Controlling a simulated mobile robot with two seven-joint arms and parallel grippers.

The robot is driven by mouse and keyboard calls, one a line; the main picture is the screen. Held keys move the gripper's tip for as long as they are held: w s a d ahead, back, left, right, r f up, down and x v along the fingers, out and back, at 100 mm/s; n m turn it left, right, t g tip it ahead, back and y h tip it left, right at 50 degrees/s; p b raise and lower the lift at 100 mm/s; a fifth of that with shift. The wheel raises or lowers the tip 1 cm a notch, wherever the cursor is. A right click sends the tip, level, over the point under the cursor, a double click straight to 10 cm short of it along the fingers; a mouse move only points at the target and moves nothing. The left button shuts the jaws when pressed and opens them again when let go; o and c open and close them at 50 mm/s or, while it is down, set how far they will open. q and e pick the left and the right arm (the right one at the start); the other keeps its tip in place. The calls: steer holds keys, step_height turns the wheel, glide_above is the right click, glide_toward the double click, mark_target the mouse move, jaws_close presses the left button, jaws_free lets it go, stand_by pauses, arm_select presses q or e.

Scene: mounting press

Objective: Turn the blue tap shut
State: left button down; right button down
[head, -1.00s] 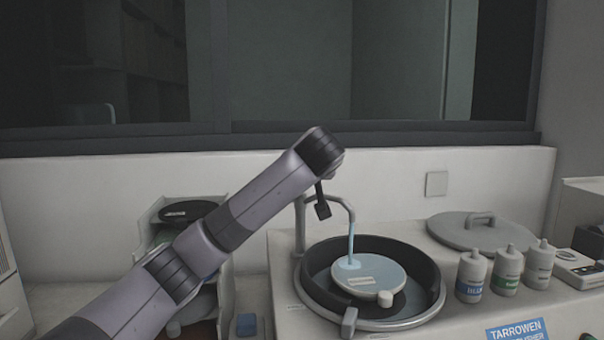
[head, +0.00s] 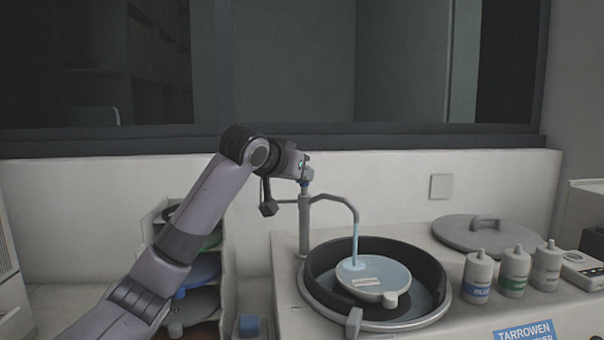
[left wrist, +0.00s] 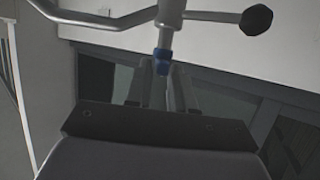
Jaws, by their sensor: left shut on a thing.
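The blue tap (head: 304,183) sits at the top of a thin grey pipe with a curved spout (head: 335,199). My left gripper (head: 305,173) is at the top of the pipe, shut on the blue tap. In the left wrist view the blue tap (left wrist: 163,62) shows at the fingertips of the left gripper (left wrist: 160,74), which partly hide it. A pale blue stream of water (head: 355,243) runs from the spout onto the round disc (head: 372,275) in the basin. My right gripper is not in view.
The dark round basin (head: 425,262) stands under the spout. Three bottles (head: 513,270) and a grey lid (head: 468,232) stand to its right. A rack with coloured discs (head: 205,270) is at the left, behind my left arm. A small blue block (head: 249,325) lies near the front.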

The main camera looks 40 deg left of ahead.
arm_select(q)
steer(key=shift+w+a+m+g+h+p, duration=0.1)
steer(key=shift+a+m+g+h+p, duration=0.2)
steer(key=shift+m+h, duration=1.5)
steer(key=shift+a+m+g+h+p, duration=0.1)
steer(key=shift+a+m+g+h, duration=0.25)
steer(key=shift+m+h, duration=1.45)
steer(key=shift+w+a+m+g+h+p, duration=0.1)
steer(key=shift+a+m+g+h+p, duration=0.2)
steer(key=shift+m+h, duration=1.45)
steer(key=shift+g+h, duration=0.55)
steer(key=shift+h, duration=0.2)
steer(key=c, duration=1.2)
jaws_free()
steer(key=shift+a, duration=0.1)
steer(key=shift+b+v, duration=0.4)
steer(key=shift+v, duration=3.15)
steer(key=shift+f, duration=0.1)
